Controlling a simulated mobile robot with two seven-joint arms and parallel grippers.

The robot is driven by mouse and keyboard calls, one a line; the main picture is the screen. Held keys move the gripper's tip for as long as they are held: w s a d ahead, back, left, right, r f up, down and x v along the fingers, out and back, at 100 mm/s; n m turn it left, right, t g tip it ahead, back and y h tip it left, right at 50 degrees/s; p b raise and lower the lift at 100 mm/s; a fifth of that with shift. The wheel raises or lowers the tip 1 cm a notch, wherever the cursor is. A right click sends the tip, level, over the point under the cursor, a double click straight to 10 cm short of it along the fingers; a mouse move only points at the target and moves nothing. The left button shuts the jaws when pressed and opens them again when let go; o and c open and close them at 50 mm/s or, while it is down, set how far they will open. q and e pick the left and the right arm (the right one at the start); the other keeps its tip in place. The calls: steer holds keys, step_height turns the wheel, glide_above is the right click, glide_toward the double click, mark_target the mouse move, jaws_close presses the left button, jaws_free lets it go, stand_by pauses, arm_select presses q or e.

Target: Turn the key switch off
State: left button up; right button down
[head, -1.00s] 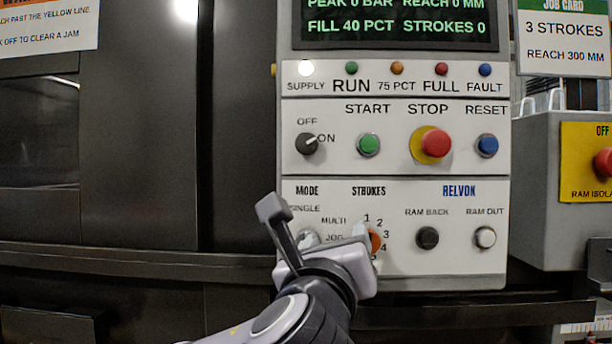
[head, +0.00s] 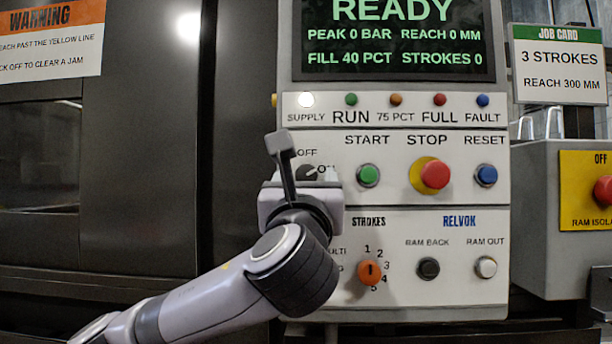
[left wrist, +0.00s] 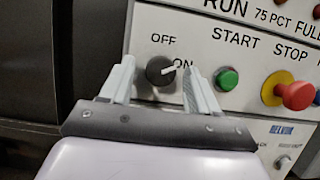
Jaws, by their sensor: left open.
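The key switch (head: 306,173) is a dark round knob with a pale pointer on the upper left of the white control panel (head: 400,204). In the left wrist view the knob (left wrist: 160,70) has its pointer aimed toward the ON label. My left gripper (head: 300,165) is open in front of the switch. In the left wrist view its two pale fingers (left wrist: 158,82) stand on either side of the knob, apart from each other; I cannot tell whether they touch it. The head view shows the knob partly hidden by the gripper. My right gripper is not in view.
The green START button (head: 368,175) is just right of the switch, then the red STOP button (head: 434,175) and blue RESET button (head: 486,175). The orange STROKES knob (head: 369,271) is below. A yellow RAM ISOLATE plate (head: 582,212) is at far right.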

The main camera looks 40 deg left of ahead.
arm_select(q)
steer(key=shift+w+a, duration=0.15)
steer(key=shift+w, duration=0.05)
steer(key=c, duration=1)
steer(key=shift+c, duration=0.2)
steer(key=shift+n, duration=0.5)
steer(key=n+g+y, duration=0.1)
steer(key=n, duration=0.2)
steer(key=n+g+y+b, duration=0.1)
steer(key=n, duration=0.2)
steer(key=n+g+y+b, duration=0.1)
steer(key=n, duration=0.2)
steer(key=shift+w+d+g, duration=0.15)
steer(key=shift+d+g, duration=0.15)
steer(key=shift+g, duration=0.1)
steer(key=shift+r+n+g+y+b, duration=0.15)
steer(key=shift+n+g, duration=0.45)
steer(key=shift+n, duration=0.95)
steer(key=shift+r+n+g+y+b, duration=0.1)
steer(key=shift+n+g+y+b, duration=0.35)
steer(key=shift+n, duration=1.1)
